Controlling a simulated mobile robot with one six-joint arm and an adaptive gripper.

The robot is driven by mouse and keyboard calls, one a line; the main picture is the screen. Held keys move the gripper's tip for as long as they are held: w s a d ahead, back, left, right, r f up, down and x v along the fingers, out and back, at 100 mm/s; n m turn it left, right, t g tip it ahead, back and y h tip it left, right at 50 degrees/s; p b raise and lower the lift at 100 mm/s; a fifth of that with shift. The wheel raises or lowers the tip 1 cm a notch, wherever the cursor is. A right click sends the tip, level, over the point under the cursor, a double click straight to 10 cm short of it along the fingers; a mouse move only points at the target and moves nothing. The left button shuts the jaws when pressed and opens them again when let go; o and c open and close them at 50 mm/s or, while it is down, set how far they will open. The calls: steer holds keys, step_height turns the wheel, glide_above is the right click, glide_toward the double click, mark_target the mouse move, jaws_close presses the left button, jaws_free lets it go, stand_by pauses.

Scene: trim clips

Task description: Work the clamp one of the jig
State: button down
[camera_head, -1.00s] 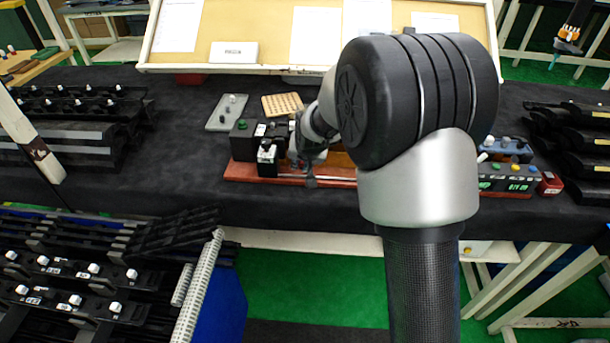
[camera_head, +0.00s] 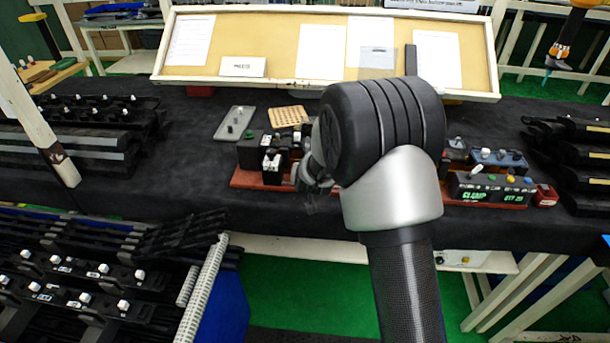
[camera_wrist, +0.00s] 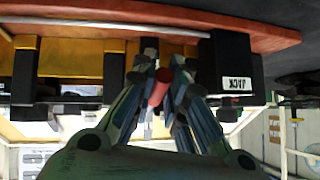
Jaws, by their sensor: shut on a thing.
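The jig is a reddish-brown base (camera_head: 245,178) with black blocks on it, on the dark table. In the wrist view, which shows the jig upside down, its base (camera_wrist: 265,35) runs across the top with a metal rod along it. A red clamp handle (camera_wrist: 158,88) sits between the fingertips of my gripper (camera_wrist: 160,82), which is shut on it. In the head view my gripper (camera_head: 312,188) is low at the front of the jig, partly hidden by my arm. My arm hides the middle of the jig, and the handle cannot be made out there.
A black block with a white label (camera_wrist: 238,84) stands beside my fingers. A control box (camera_head: 490,188) with green lettering stands right of my arm. A grey plate (camera_head: 233,123) and perforated tan block (camera_head: 287,116) lie behind the jig. Black racks (camera_head: 85,120) stand left.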

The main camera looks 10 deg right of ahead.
steer(key=shift+r, duration=0.1)
steer(key=c, duration=1.6)
jaws_free()
steer(key=v, duration=1.2)
